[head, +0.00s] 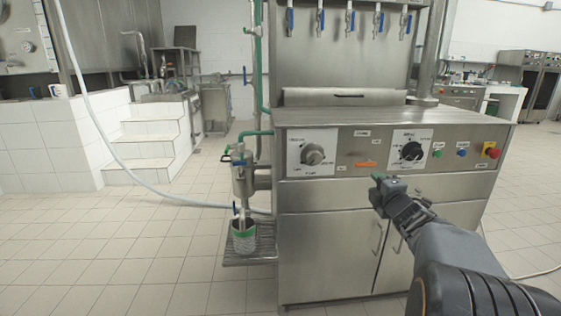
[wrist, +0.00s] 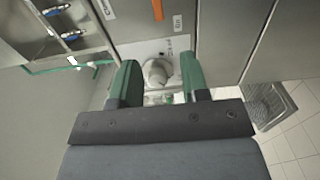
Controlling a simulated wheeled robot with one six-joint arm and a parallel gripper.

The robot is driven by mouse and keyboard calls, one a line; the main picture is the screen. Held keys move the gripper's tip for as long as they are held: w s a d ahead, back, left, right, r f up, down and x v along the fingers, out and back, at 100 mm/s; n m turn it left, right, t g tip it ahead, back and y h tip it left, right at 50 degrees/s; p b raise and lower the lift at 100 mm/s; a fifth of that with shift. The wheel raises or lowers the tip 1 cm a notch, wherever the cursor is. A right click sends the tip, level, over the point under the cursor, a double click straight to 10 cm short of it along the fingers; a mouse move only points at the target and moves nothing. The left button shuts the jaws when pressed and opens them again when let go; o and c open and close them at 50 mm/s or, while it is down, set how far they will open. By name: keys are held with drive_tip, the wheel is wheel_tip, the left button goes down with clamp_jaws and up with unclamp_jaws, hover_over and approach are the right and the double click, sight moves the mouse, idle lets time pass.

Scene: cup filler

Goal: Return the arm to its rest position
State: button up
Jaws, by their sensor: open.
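My gripper (head: 377,180) is raised in front of the steel machine's control panel, a little below the orange switch (head: 366,164). My grey arm reaches in from the lower right. In the wrist view, my gripper (wrist: 160,75) shows two green fingers apart with nothing held between them. A knob on a white plate (wrist: 157,72) shows beyond the gap between the fingers, and the orange switch (wrist: 157,10) is near the top of that view.
The steel machine (head: 330,240) fills the middle, with a left knob (head: 312,154), a right knob (head: 411,151) and a red button (head: 490,150). A cup with a green band (head: 243,238) stands on a low side grate (head: 250,259). Tiled floor at the left is clear.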

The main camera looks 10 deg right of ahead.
drive_tip(key=s+a+r+m+g+h+p, duration=0.1)
drive_tip(key=s+a+r+m+g+p, duration=0.2)
drive_tip(key=a+r+m+p, duration=0.5)
drive_tip(key=s+a+r+m+g+h+p, duration=0.1)
drive_tip(key=s+a+r+m+g+p, duration=0.15)
drive_tip(key=r+p, duration=0.65)
drive_tip(key=s+a+r+m+g+y+p, duration=0.1)
drive_tip(key=s+a+m+g+y+p, duration=0.1)
drive_tip(key=s+a+p, duration=0.5)
drive_tip(key=s+a+r+m+g+y+p, duration=0.2)
drive_tip(key=s+a+m+g+p, duration=0.2)
drive_tip(key=p, duration=0.8)
drive_tip(key=s+a+g, duration=0.2)
drive_tip(key=s+a, duration=0.1)
drive_tip(key=s, duration=0.1)
drive_tip(key=shift+s+r+g+y+p, duration=0.25)
drive_tip(key=shift+s+g+y+p, duration=0.05)
drive_tip(key=shift+s+g+p, duration=0.1)
